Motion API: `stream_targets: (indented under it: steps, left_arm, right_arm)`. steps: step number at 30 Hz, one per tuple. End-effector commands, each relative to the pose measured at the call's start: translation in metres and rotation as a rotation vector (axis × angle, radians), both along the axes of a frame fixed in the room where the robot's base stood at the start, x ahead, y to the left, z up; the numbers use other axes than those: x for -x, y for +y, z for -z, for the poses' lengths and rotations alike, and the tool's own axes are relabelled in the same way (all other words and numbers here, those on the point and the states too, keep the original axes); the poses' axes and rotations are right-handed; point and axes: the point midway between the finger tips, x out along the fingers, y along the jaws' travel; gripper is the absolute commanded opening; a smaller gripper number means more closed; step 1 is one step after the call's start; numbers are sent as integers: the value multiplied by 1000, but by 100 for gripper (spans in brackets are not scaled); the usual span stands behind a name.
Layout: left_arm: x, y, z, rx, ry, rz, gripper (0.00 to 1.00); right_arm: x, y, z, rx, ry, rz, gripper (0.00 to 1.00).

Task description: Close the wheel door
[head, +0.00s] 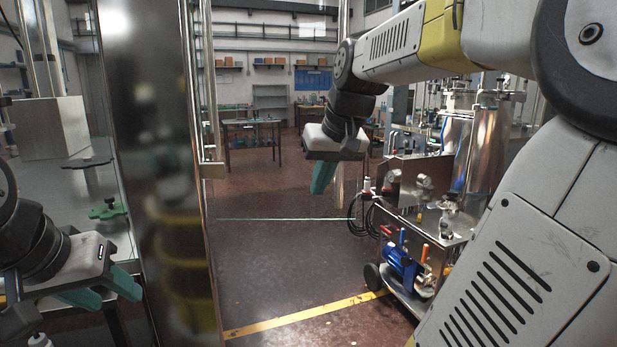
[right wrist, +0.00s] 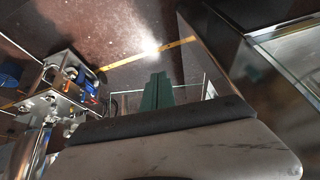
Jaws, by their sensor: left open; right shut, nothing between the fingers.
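A clear panel, which looks like the wheel door (head: 270,219), shows mainly by its thin pale bottom edge. It stands out from the metal post at the left, across the aisle; I cannot tell its exact angle. A green hand wheel (head: 108,209) and a dark one (head: 88,163) lie inside the machine at left. My right gripper (head: 321,178) is shut and empty, pointing down near the panel's far right edge; I cannot tell whether it touches. Its teal fingers are together in the right wrist view (right wrist: 157,92). My left gripper (head: 104,289) is open and empty at lower left.
A tall shiny metal column (head: 160,180) stands between my left gripper and the aisle. A wheeled cart (head: 425,225) with a blue pump and steel tanks stands at right. A yellow floor line (head: 305,313) crosses in front. The middle floor is clear; workbenches (head: 252,140) stand behind.

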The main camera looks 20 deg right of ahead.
Motion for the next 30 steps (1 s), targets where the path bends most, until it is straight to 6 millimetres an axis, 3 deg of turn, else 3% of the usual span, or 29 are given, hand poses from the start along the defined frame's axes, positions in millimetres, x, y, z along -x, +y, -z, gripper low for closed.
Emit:
stream_targets:
  steps: [1, 6, 12, 20, 30]
  left_arm:
    - [0, 0, 0, 0, 0, 0, 46]
    - [0, 0, 0, 0, 0, 0, 46]
    - [0, 0, 0, 0, 0, 0, 46]
    - [0, 0, 0, 0, 0, 0, 46]
    - [0, 0, 0, 0, 0, 0, 46]
  right_arm:
    - [-27, -23, -8, 13, 20, 25, 0]
    - [-89, -90, -26, 58, 68, 78, 0]
    - [-123, -138, -29, 93, 104, 110, 0]
    - [-134, -147, -16, 101, 113, 116, 0]
    - [-160, -150, 50, 100, 114, 115, 0]
